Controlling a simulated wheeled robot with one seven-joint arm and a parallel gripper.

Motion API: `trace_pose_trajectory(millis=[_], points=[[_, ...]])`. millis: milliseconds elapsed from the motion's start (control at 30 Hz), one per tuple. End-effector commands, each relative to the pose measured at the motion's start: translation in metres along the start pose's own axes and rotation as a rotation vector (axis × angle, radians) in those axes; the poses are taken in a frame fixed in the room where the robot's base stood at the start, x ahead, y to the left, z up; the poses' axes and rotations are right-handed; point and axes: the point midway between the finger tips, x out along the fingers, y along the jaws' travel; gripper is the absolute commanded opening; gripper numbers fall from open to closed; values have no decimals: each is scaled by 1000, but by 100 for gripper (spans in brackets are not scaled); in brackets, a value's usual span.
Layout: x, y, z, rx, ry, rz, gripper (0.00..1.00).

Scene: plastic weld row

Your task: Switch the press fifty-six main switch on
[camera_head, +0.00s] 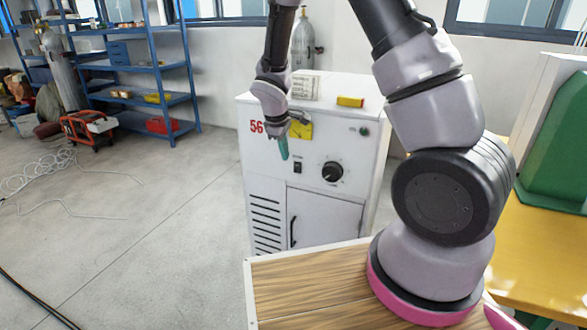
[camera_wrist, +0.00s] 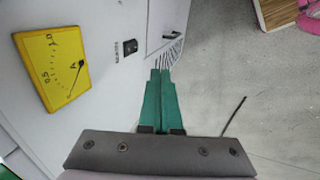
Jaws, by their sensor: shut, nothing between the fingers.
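The white press cabinet (camera_head: 262,152) carries a red 56 on its front. Its small black switch (camera_head: 297,167) sits on the front panel, left of a round black knob. The switch also shows in the wrist view (camera_wrist: 127,48), beside a small printed label; I cannot tell its position. My gripper (camera_head: 284,155) has green fingers, shut and empty, in front of the panel, above and left of the switch in the head view. In the wrist view the fingertips (camera_wrist: 160,74) are below and right of the switch. They appear apart from it.
A yellow dial gauge (camera_wrist: 54,67) is on the panel, partly behind my arm in the head view. The black knob (camera_head: 332,172) and a green lamp (camera_head: 364,131) are nearby. A yellow box (camera_head: 350,101) lies on top. Blue shelves (camera_head: 187,75) stand behind left.

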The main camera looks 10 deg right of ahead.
Motion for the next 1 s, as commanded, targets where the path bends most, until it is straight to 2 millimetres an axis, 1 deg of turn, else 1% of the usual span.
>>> trace_pose_trajectory(millis=[200,333,467,700,800,900,1000], points=[[0,0,0,2,0,0,0],[10,0,1,2,-3,-1,0],[30,-1,1,1,-4,-2,0],[83,-1,1,2,-5,-2,0],[103,-1,1,2,-4,-2,0],[108,17,1,8,0,0,0],[113,27,1,6,1,0,0]])
